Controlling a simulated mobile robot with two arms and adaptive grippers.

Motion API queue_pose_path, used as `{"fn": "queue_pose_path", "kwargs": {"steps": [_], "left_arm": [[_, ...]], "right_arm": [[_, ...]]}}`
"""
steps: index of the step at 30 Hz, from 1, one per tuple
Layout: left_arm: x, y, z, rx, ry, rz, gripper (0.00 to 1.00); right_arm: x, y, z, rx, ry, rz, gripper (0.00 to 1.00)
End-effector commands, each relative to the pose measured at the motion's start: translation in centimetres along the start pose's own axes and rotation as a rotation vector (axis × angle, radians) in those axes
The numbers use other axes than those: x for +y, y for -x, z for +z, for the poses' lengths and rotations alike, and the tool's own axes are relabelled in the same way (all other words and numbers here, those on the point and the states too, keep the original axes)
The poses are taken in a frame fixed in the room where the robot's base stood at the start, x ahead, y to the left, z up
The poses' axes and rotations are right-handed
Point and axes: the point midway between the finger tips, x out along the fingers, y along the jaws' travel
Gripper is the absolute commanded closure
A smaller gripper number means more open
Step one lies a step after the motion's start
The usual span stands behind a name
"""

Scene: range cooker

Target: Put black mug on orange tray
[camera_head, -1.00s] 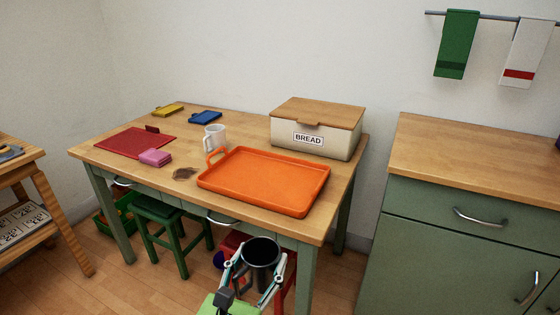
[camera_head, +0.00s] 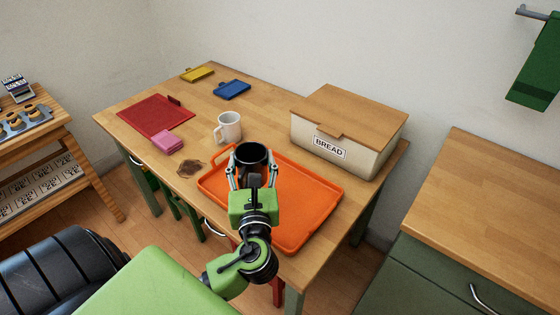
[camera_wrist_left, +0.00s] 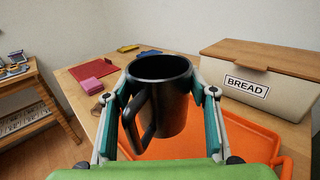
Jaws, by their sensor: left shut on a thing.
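My left gripper (camera_head: 251,167) is shut on the black mug (camera_head: 251,154) and holds it upright over the left part of the orange tray (camera_head: 309,204). In the left wrist view the black mug (camera_wrist_left: 165,100) sits between both fingers, its handle towards the camera. The orange tray (camera_wrist_left: 247,138) shows behind and below it there. Whether the mug's base touches the tray is hidden. The tray lies on the wooden table, partly covered by my gripper and arm. My right gripper is not in view.
A white mug (camera_head: 228,127) stands just behind the tray's left end. A bread box (camera_head: 347,131) stands behind the tray's right side. The tray's right part is empty.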

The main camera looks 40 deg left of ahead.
Motion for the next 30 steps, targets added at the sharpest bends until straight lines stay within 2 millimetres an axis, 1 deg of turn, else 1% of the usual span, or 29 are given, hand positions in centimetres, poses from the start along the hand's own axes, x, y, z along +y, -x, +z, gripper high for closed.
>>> {"fn": "queue_pose_path", "kwargs": {"steps": [1,9,12,15,18,23,25,27,30], "left_arm": [[-0.7,-1.0,-0.3,-0.004,0.001,0.001,0.78],[-4.8,-6.2,-3.2,-0.004,0.001,-0.001,0.78],[-5.7,-7.4,-5.5,-0.002,-0.001,0.0,0.78],[-6.6,-8.4,-7.0,-0.002,0.0,-0.002,0.78],[-7.1,-9.1,-8.0,-0.003,0.001,-0.002,0.78],[-7.5,-9.7,-8.8,-0.003,0.001,-0.002,0.78],[-7.8,-10.1,-9.4,-0.003,0.002,-0.003,0.78],[-7.8,-9.9,-10.7,-0.001,-0.002,-0.003,0.78],[-7.7,-9.9,-11.9,-0.001,-0.002,-0.003,0.78]], "right_arm": [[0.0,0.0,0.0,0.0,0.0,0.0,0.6],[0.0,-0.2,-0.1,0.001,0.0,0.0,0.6],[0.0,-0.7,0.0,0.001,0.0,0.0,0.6],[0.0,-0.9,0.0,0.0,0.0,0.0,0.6],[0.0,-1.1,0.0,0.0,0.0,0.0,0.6],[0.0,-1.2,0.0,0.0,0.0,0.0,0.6],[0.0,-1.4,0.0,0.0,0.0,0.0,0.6],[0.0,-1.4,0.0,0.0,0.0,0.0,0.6],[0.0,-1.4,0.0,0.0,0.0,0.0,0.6]]}}
